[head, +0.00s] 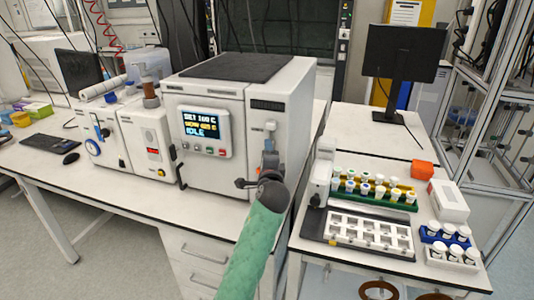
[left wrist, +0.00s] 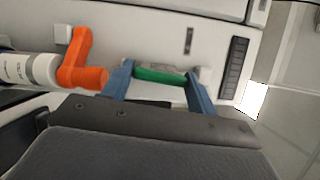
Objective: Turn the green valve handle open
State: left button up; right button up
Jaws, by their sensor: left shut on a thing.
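The green valve handle (left wrist: 160,75) shows in the left wrist view as a short green bar on the white front of the machine. My left gripper (left wrist: 161,82) has its two blue fingers at the bar's two ends and is shut on it. In the head view my left gripper (head: 269,146) is at the right front of the white reactor unit (head: 240,110), at the end of my green-sleeved arm. The gripper and wrist hide the handle there. My right gripper is in neither view.
An orange lever (left wrist: 83,62) with a white cylinder (left wrist: 30,68) sits left of the green handle. The reactor's screen (head: 198,124) reads IDLE. A rack of vials (head: 372,190) and a white tray (head: 370,232) stand on the right bench. A monitor (head: 403,52) stands behind.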

pick_arm(q)
jog(key=shift+n, duration=0.6)
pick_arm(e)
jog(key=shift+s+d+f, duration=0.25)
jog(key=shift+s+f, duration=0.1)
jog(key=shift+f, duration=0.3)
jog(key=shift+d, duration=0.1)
pick_arm(q)
jog(key=o, duration=1)
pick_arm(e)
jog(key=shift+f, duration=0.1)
pick_arm(q)
jog(key=s+b, duration=0.2)
jog(key=s, duration=0.5)
jog(key=shift+s+d, duration=0.25)
jog(key=shift+s, duration=0.1)
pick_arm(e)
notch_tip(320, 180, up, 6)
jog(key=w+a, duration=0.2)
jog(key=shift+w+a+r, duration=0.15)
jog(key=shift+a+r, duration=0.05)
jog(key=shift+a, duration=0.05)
pick_arm(q)
jog(key=shift+g, duration=0.3)
